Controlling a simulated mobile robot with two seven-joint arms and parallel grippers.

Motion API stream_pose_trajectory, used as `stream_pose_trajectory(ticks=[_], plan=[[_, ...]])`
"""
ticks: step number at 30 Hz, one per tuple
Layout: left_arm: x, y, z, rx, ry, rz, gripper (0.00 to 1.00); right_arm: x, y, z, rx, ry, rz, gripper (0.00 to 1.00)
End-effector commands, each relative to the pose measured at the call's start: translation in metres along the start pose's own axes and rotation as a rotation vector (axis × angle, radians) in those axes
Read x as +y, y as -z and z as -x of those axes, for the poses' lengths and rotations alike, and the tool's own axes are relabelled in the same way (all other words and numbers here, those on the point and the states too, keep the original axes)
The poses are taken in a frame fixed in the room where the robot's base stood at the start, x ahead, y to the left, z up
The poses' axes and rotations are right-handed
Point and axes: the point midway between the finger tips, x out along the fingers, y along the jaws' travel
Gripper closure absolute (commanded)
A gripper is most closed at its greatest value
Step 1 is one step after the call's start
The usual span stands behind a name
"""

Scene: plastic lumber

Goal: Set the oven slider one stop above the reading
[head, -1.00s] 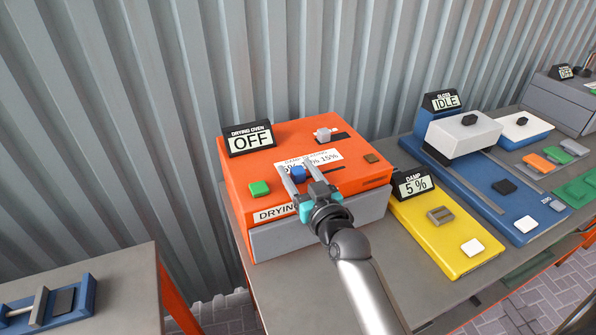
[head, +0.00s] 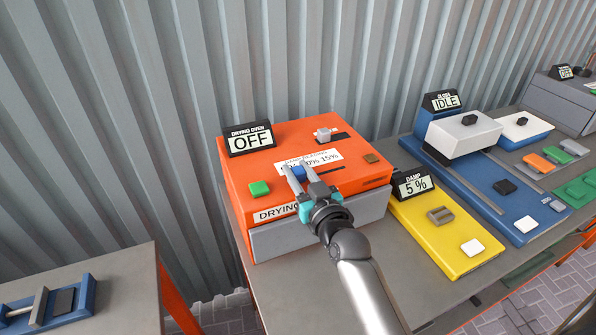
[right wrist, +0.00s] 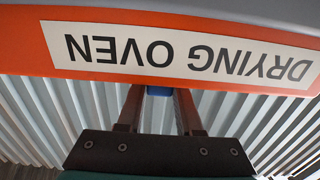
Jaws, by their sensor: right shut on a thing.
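The orange drying oven (head: 240,178) stands on the table, with an OFF display (head: 250,141) at its back left. Its white scale strip (head: 325,157) shows 10% and 15%; a finger partly hides its left end. My right gripper (head: 297,167) is shut on the blue slider knob (head: 299,173) in front of the strip. The knob (right wrist: 160,90) shows between the fingers in the right wrist view. The fingers hide its exact stop. The yellow damp meter (head: 470,262) reads 5% on its display (head: 416,186). My left gripper is not in view.
A green button (head: 259,188) is on the oven's left, a grey knob (head: 323,134) behind the strip, and a brown button (head: 372,159) at right. The blue gloss unit (head: 520,187) stands farther right. Corrugated metal wall is behind the oven.

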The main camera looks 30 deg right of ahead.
Motion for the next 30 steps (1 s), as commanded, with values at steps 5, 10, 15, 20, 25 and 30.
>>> stream_pose_trajectory(ticks=[5,10,15,20,25,30], plan=[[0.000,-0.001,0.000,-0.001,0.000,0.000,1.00,0.000,0.000,0.000,0.000,0.000,0.000,1.00],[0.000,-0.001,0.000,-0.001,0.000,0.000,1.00,0.000,0.000,0.000,-0.001,0.000,0.000,1.00],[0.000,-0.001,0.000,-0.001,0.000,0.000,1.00,0.000,0.000,0.000,-0.001,0.000,0.000,1.00],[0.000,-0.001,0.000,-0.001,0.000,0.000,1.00,0.003,-0.001,0.000,-0.001,0.000,0.003,1.00],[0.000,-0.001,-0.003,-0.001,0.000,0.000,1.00,0.024,-0.002,0.000,-0.002,0.000,0.006,1.00],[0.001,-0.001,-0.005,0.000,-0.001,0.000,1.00,0.044,-0.002,0.000,-0.002,0.000,0.005,1.00]])
